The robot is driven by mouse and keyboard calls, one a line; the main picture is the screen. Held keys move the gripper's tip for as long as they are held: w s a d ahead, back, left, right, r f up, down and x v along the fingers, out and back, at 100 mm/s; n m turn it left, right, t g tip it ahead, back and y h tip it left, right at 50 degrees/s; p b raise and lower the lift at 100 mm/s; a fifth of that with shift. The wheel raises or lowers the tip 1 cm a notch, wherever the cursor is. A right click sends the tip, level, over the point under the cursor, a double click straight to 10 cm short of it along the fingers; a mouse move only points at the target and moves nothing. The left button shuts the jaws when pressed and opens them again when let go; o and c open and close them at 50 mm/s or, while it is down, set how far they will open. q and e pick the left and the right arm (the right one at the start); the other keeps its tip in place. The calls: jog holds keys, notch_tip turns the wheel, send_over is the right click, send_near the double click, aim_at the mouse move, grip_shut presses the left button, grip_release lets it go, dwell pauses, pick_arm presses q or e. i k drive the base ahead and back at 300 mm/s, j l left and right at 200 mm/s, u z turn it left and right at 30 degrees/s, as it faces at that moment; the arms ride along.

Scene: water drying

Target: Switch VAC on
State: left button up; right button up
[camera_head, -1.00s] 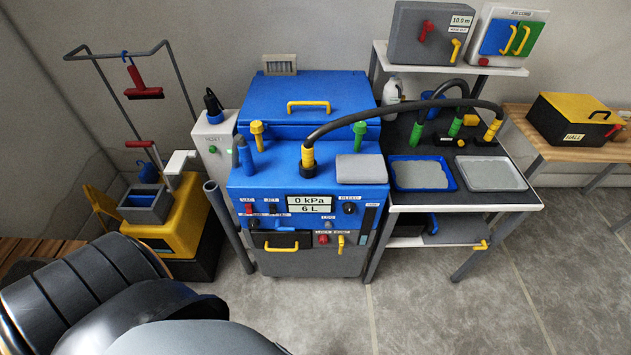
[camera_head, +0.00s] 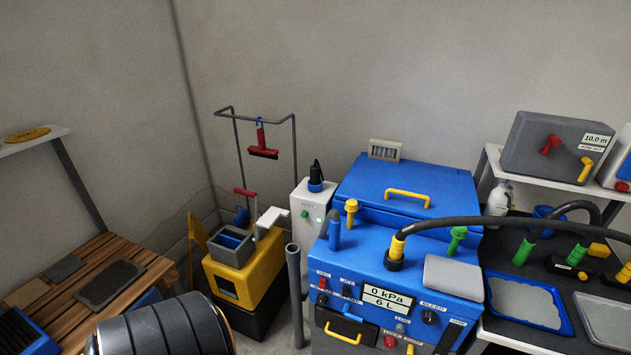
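The blue machine (camera_head: 455,205) stands right of centre in the head view. A red switch (camera_head: 323,284) sits at the left of its front panel, under a small label that seems to read VAC. A dark switch (camera_head: 346,291) is beside it under a label like JET. The display (camera_head: 387,300) reads 0 kPa and 6 L. The red switch is too small to tell its position. Neither of my grippers shows; only a dark ribbed part, probably of my arm, is at the bottom left.
A black hose (camera_head: 480,224) arches from the machine's top to the right bench. A grey upright pipe (camera_head: 294,290) stands left of the machine. A yellow bucket unit (camera_head: 245,270) is further left. A slatted wooden bench (camera_head: 130,250) is at the far left.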

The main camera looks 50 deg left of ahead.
aim_at(322, 281)
jog(key=u, duration=0.45)
jog(key=j+u, duration=0.15)
jog(key=u, duration=0.8)
jog(key=i, duration=0.05)
